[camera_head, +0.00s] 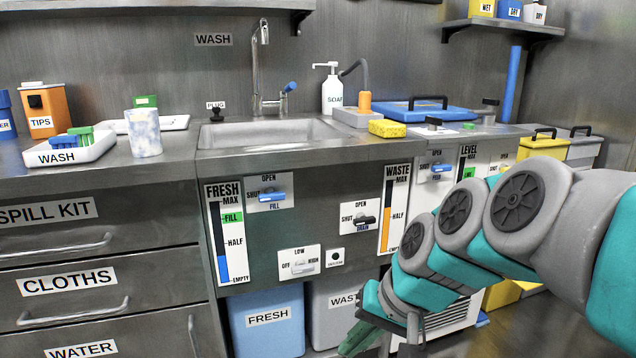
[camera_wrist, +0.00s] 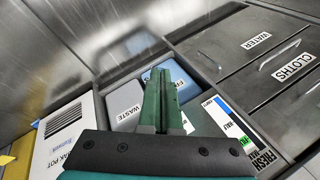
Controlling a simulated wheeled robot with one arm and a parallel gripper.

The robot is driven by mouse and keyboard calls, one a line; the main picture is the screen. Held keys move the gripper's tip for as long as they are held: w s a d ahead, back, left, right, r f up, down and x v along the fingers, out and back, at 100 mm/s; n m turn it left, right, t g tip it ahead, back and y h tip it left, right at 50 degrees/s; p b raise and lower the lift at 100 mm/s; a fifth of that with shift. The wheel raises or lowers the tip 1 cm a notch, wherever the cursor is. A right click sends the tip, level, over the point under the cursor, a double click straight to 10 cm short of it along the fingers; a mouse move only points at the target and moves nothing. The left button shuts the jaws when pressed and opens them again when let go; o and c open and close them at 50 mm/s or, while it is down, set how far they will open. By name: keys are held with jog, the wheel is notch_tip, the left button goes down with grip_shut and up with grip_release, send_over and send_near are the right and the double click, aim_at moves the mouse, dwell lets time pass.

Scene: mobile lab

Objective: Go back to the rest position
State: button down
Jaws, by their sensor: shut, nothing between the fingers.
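My gripper (camera_head: 362,338) is at the lower middle of the head view, with its green fingers pointing down and left in front of the lower cabinet. In the wrist view my gripper (camera_wrist: 160,78) shows two green fingers side by side and closed together. Nothing is held between them. The teal and grey arm comes in from the right. The fingers are in front of the grey WASTE bin (camera_head: 332,310) and right of the blue FRESH bin (camera_head: 267,322).
A steel counter holds a sink (camera_head: 262,132), a soap bottle (camera_head: 332,90), a yellow sponge (camera_head: 387,128) and a white WASH tray (camera_head: 70,150). Drawers (camera_head: 100,290) stand at the left. Yellow and grey bins (camera_head: 543,146) stand at the right.

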jog(key=s+d+f+n+g+h, duration=0.1)
jog(key=s+d+f+h, duration=0.1)
jog(key=s+d+f, duration=0.3)
jog(key=s+d+f+g+h, duration=0.1)
jog(key=s+f+g, duration=0.1)
jog(key=s, duration=0.5)
jog(key=s+d+f+n+g+h, duration=0.1)
jog(key=s+d+f+h, duration=0.1)
jog(key=s+d+f, duration=0.3)
notch_tip(320, 180, up, 13)
jog(key=s+a+p, duration=0.1)
jog(key=p, duration=1.1)
jog(key=shift+s+a+r+g, duration=0.15)
jog(key=shift+s+g, duration=0.15)
jog(key=shift+s, duration=0.1)
